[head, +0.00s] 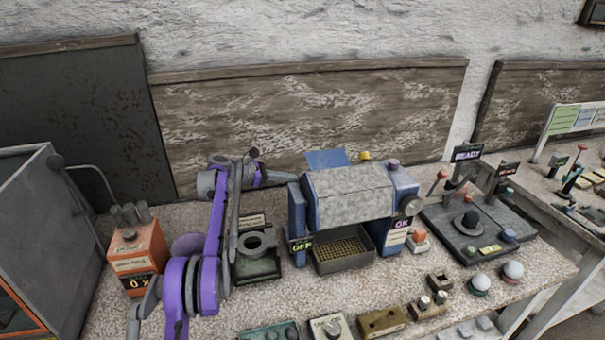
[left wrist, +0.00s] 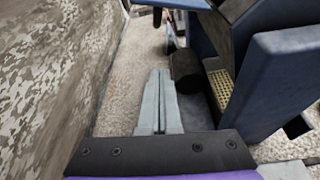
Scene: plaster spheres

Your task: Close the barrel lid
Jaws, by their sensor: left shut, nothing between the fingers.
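The barrel (head: 350,188) is a grey, speckled faceted drum between blue end supports on the bench. A flat blue panel (head: 327,158) stands up behind its top edge. It looks like the lid, raised, but its hinge is hidden. My left gripper (head: 292,178) reaches in from the left behind the left end support, its fingers pointing right. In the left wrist view its two grey fingers (left wrist: 160,98) lie together, shut and empty, beside the machine's blue parts (left wrist: 275,80). I cannot tell whether they touch anything. My right gripper is not in view.
A tray of yellowish beads (head: 342,250) sits below the barrel. An orange box (head: 137,252) stands at left, and a dark control board (head: 480,228) at right. The board wall (left wrist: 50,80) runs close to my left gripper. Small blocks and white spheres line the front.

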